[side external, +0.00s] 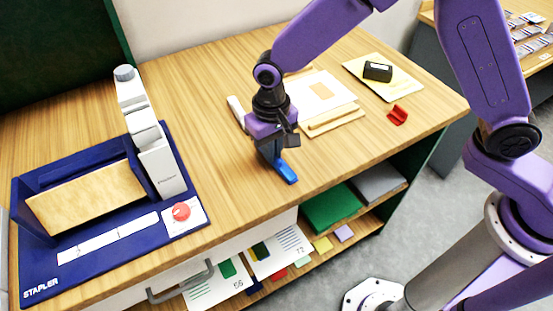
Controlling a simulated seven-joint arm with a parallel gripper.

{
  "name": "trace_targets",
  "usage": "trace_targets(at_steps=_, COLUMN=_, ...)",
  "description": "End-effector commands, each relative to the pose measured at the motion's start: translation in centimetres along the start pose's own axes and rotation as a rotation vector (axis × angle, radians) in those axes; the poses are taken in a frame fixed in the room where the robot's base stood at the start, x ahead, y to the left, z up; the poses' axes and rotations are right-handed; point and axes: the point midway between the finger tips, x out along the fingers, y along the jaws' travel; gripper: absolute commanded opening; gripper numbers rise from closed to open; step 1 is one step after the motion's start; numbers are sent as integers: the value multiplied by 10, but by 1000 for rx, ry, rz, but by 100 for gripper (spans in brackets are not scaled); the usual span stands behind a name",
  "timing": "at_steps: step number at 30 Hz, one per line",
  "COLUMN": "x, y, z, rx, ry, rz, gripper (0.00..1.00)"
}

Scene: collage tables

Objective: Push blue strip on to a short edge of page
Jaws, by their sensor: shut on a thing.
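The blue strip (287,173) is near the table's front edge, below my gripper. My gripper (276,157) points down and is shut on the blue strip, whose front end sticks out toward the lower right. The gripper hides the strip's rear part, and I cannot tell whether the strip touches the table. Pale pages (318,92) lie on a board behind and to the right of the gripper, apart from the strip. A cream page (355,66) lies farther right under a black block. Which page is meant, I cannot tell.
A blue stapler base (110,262) with a white stapler arm (150,150) fills the left of the table. A small red object (397,115) and a black block (378,71) are at right. A wooden bar (331,122) lies before the pages. Bare table lies around the gripper.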

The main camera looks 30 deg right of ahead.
Motion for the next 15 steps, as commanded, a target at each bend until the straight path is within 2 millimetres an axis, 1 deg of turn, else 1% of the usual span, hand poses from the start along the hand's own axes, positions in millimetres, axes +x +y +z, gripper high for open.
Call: trace_targets(at_steps=15, x=-22, y=0, z=0, rx=0, ry=1, rz=-1, gripper=0)
